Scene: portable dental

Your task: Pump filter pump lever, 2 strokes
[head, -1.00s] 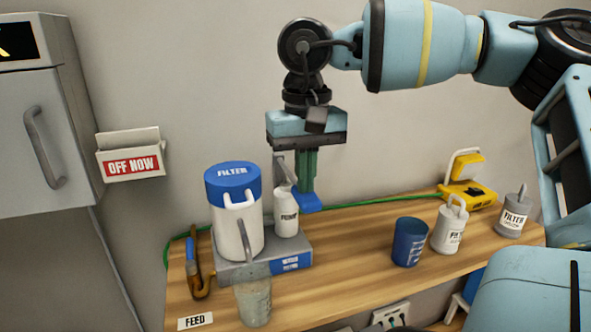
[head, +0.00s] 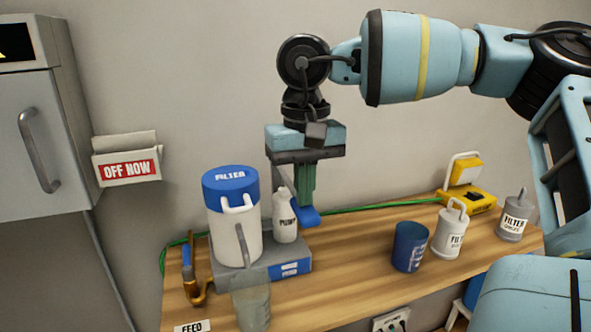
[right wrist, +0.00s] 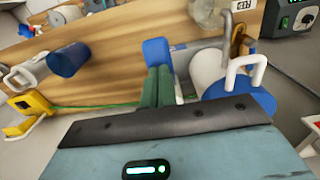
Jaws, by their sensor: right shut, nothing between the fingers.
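The filter pump is a white canister with a blue FILTER lid (head: 230,177) on a grey base, with a white bottle marked PUMP (head: 285,222) beside it. A grey lever arm (head: 278,177) rises behind the bottle, and its blue grip (head: 307,217) sticks out to the right above the bench. My right gripper (head: 306,198) points down, its green fingers shut and empty, with the tips at the top of the blue grip; they seem to touch it. In the right wrist view the fingers (right wrist: 158,88) reach the blue grip (right wrist: 156,52). My left gripper is out of view.
A clear beaker (head: 251,305) stands before the pump. A blue cup (head: 409,247), two filter canisters (head: 449,232) (head: 515,217) and a yellow device (head: 466,197) stand to the right. The wooden bench (head: 345,262) is bare between pump and cup.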

